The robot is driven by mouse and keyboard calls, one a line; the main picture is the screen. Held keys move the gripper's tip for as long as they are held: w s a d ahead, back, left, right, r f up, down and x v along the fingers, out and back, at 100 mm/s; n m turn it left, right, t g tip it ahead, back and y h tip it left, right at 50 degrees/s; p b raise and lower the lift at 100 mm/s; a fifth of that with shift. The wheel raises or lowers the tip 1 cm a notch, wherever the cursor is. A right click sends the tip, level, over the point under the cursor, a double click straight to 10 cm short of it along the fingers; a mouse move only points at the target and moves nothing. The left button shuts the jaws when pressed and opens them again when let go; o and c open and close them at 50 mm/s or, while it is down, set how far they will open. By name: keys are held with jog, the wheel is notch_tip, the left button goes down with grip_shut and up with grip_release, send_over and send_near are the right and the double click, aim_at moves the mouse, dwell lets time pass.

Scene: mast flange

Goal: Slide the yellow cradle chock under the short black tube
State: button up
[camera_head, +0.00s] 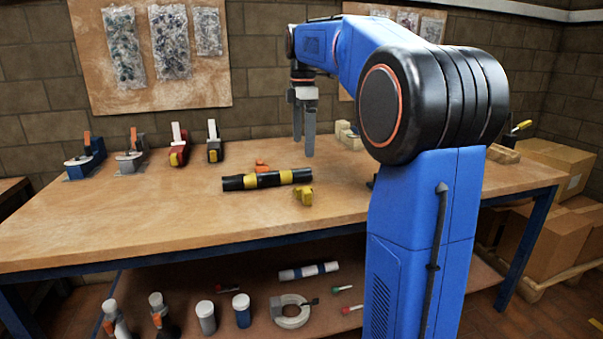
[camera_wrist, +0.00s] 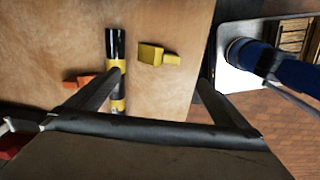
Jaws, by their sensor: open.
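The short black tube (camera_head: 266,179) with yellow bands lies on the workbench top in the head view. It also shows in the wrist view (camera_wrist: 115,45), partly hidden by a gripper finger. The yellow cradle chock (camera_head: 304,196) stands on the bench just in front of the tube's right part, apart from it. In the wrist view the yellow chock (camera_wrist: 152,54) lies right of the tube with a clear gap. My gripper (camera_head: 303,145) hangs above the bench with its fingers pointing down. It is open and empty, above and behind the tube's right end in the head view.
An orange piece (camera_head: 262,166) is close behind the tube; it also shows in the wrist view (camera_wrist: 78,80). Several clamp-like tools, including a red one (camera_head: 178,147), line the bench's back left. Pale blocks (camera_head: 347,135) stand at the back right. The bench's front left is clear.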

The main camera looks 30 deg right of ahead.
aim_at(304, 191)
notch_tip(304, 191, down, 15)
jog(key=shift+f, duration=0.15)
dwell(0.4)
jog(key=c, duration=1.2)
